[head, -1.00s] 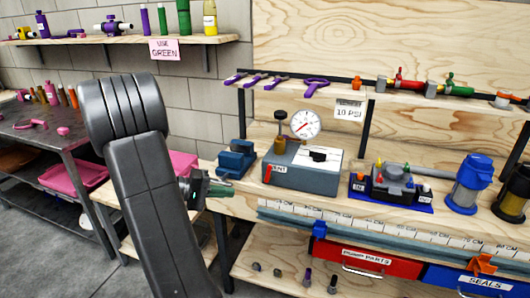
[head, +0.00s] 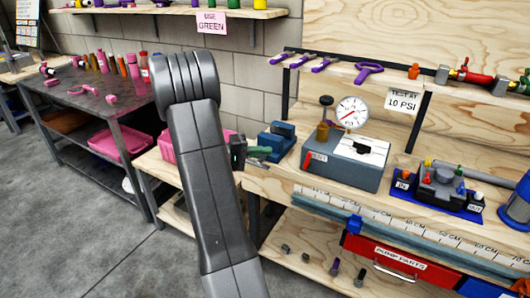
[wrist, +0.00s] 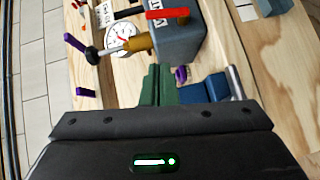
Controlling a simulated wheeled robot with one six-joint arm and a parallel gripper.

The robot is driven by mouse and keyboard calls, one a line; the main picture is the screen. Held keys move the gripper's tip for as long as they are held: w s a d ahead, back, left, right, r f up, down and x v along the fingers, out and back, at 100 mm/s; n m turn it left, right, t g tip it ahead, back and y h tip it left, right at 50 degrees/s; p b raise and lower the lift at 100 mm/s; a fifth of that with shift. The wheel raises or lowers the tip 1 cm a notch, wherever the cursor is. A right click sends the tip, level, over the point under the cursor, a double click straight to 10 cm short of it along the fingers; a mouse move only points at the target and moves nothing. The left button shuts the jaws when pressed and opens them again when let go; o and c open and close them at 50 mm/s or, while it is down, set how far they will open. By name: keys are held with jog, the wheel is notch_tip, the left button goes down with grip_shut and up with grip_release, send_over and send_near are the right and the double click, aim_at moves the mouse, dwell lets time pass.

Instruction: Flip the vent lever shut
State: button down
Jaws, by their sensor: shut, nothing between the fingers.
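The test box (head: 342,168) is grey with a lighter top and a VENT label, and stands on the wooden bench. The red vent lever (head: 307,160) is on its left end, beside the label, standing close to upright in the head view. In the wrist view the lever (wrist: 167,14) shows as a red bar at the top, next to the box (wrist: 180,40). My gripper (head: 264,152) has green fingers, left of the lever and apart from it, near the blue vise (head: 277,138). In the wrist view its fingers (wrist: 157,85) are together and empty, pointing toward the box.
A round gauge (head: 352,112) and a brass fitting with a dark knob (head: 325,113) rise behind the box. Purple tools (head: 325,64) hang above. A dark side table (head: 80,105) is at left.

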aim_at(307, 161)
jog(key=s+x, duration=0.2)
jog(key=x, duration=0.8)
jog(key=shift+s+d+p, duration=0.25)
jog(key=shift+s+p, duration=0.1)
jog(key=shift+p, duration=0.05)
